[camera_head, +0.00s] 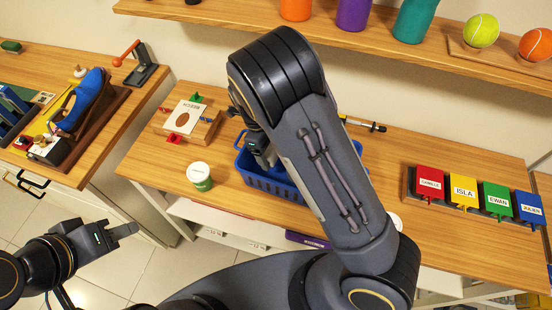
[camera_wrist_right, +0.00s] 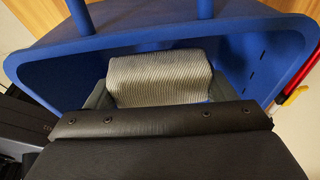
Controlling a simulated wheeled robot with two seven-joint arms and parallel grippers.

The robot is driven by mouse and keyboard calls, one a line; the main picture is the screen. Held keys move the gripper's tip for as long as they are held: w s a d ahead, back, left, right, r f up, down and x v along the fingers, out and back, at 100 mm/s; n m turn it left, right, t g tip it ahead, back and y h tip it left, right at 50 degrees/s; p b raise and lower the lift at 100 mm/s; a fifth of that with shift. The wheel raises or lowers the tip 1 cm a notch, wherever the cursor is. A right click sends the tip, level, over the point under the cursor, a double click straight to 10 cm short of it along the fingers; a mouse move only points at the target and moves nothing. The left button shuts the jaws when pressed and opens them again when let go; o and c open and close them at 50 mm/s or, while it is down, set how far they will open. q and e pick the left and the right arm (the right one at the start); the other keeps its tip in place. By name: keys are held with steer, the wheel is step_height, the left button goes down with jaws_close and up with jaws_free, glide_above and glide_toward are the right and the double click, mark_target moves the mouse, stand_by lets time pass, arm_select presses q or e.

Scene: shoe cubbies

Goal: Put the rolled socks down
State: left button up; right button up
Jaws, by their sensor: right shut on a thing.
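The rolled socks (camera_wrist_right: 160,78) are a pale grey ribbed bundle between the two fingers of my right gripper (camera_wrist_right: 160,92). In the right wrist view they are within the walls of a blue basket (camera_wrist_right: 262,60); I cannot tell if they touch its bottom. In the head view the blue basket (camera_head: 268,184) stands on the wooden counter, partly hidden behind my right arm. My right gripper (camera_head: 264,158) reaches down into it, and the socks are hidden there. My left gripper (camera_head: 124,230) is at the lower left, away from the counter; its finger gap is not clear.
A white-and-green tub (camera_head: 200,176) stands left of the basket. A wooden box (camera_head: 188,122) is behind the tub. Coloured name blocks (camera_head: 465,188) stand at the right. A shelf (camera_head: 400,45) with cups and balls runs above.

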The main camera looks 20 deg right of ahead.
steer(key=shift+s+f, duration=0.1)
steer(key=shift+f, duration=0.5)
steer(key=shift+f+p, duration=0.3)
steer(key=shift+f, duration=1.3)
steer(key=shift+f, duration=0.2)
steer(key=o, duration=1)
steer(key=shift+r, duration=0.1)
steer(key=b+v, duration=0.1)
steer(key=v, duration=1.1)
steer(key=shift+r, duration=0.15)
